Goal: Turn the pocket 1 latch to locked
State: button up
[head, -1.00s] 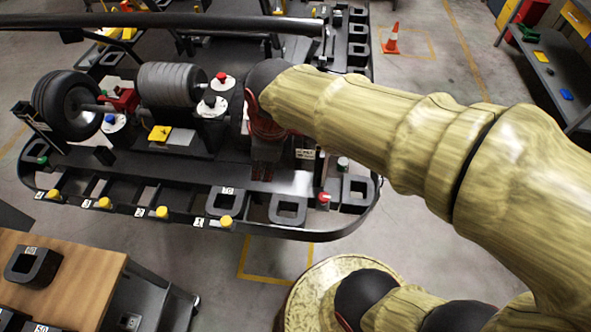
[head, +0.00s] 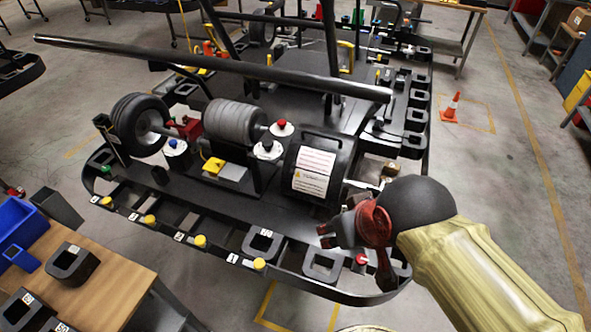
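The pocket 1 latch appears to be the yellow knob (head: 259,264) on the stand's front rail, just right of the label 1 (head: 233,258). Nothing covers it, but I cannot tell which way it is turned. My gripper (head: 353,256) is at the stand's front right corner, to the right of this knob and apart from it. Its fingers look spread, one to the left and one pointing down, with nothing held between them. A red-topped knob (head: 361,260) shows between the fingers in the picture; I cannot tell any contact.
Similar yellow knobs (head: 200,241) run leftward along the rail. An empty square holder (head: 262,243) is right behind the latch. A labelled black drum (head: 317,168) and a long dark bar (head: 220,68) rise above the stand. A wooden table (head: 115,292) is at front left.

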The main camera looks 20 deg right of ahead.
aim_at(259, 265)
jog(key=k+l+u, duration=0.3)
jog(key=l, duration=0.25)
jog(key=k+l+u, duration=0.3)
jog(key=k+l, duration=0.1)
jog(key=l, duration=0.05)
